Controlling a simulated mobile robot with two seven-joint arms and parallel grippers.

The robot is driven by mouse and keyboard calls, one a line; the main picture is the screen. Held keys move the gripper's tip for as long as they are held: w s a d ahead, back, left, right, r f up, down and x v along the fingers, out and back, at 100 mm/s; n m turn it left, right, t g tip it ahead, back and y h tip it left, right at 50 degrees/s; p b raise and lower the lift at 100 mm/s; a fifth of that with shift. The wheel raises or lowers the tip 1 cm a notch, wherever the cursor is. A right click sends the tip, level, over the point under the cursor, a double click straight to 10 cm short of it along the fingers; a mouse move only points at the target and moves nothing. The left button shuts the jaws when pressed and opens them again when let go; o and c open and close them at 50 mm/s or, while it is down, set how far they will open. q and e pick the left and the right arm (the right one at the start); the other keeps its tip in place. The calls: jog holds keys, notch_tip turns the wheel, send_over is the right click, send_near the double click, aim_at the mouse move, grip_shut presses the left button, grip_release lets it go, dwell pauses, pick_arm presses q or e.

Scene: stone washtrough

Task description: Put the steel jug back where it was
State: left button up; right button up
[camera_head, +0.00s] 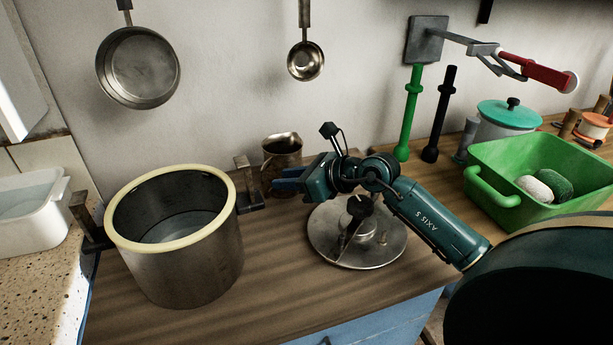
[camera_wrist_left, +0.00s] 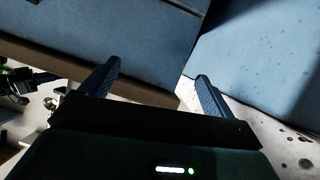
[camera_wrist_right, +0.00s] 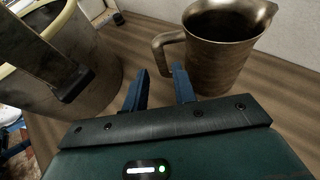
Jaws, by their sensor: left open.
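The steel jug (camera_head: 283,146) stands on the wooden worktop by the wall, its lower part partly hidden by my right gripper (camera_head: 276,180). In the right wrist view the jug (camera_wrist_right: 226,60) is upright, its handle facing left. My left gripper (camera_wrist_left: 156,78) is open and empty in the left wrist view, near blue panels. It is not in the head view.
A large steel pot (camera_head: 187,275) with a pale rim stands left of the jug. A round steel lid (camera_head: 330,235) lies under my right arm. A green basin (camera_head: 510,165) is at the right. A pan (camera_head: 138,68) and a ladle (camera_head: 305,62) hang on the wall.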

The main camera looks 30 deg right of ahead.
pick_arm(q)
jog(key=shift+w+r, duration=0.15)
jog(key=shift+r, duration=0.2)
pick_arm(e)
jog(key=v, duration=0.5)
jog(key=shift+s, duration=0.1)
pick_arm(q)
jog(key=shift+f, duration=0.1)
